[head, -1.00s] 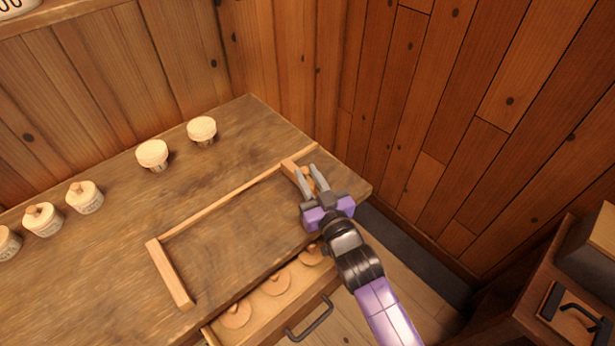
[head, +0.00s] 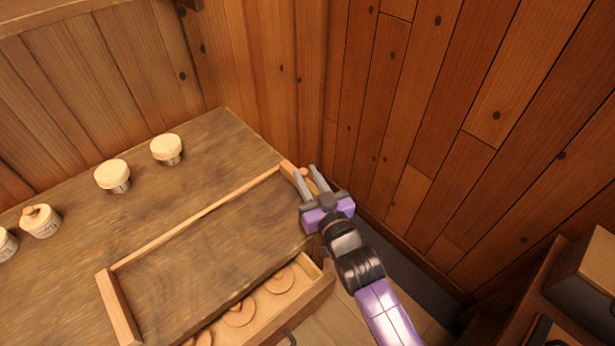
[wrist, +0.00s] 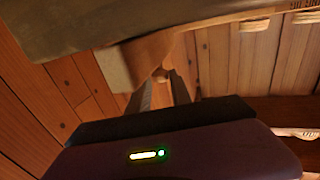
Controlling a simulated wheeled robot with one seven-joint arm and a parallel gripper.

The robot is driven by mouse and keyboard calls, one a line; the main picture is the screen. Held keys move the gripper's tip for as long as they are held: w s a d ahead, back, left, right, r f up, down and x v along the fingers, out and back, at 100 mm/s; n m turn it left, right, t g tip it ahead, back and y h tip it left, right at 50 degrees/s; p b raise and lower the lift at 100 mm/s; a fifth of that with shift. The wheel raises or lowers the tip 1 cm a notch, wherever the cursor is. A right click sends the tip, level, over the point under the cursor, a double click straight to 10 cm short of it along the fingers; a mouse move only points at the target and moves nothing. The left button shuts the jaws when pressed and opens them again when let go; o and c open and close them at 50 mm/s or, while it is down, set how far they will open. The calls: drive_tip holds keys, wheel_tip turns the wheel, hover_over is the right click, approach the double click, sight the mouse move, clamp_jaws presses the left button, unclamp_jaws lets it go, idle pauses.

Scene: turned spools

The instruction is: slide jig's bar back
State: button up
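The jig on the bench top has a long thin rail (head: 205,214) and a wooden block (head: 119,308) at its left end. Its bar (head: 289,174) is a short pale wooden piece at the rail's right end, by the bench's right edge. In the wrist view the bar (wrist: 123,66) shows beyond my fingers. The fingers partly hide the bar in the head view.
An open drawer (head: 308,296) with round wooden pieces juts out below the bench front. Several pale lidded tubs, such as one (head: 167,149), stand along the back. A plank wall (head: 420,120) rises close beyond the bench's right edge.

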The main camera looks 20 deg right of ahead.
drive_tip(key=o, duration=0.3)
drive_tip(key=shift+d, duration=0.3)
drive_tip(key=shift+o, duration=0.2)
drive_tip(key=shift+a, duration=0.1)
drive_tip(key=s+b, duration=0.1)
drive_tip(key=s, duration=0.6)
drive_tip(key=shift+s, duration=0.35)
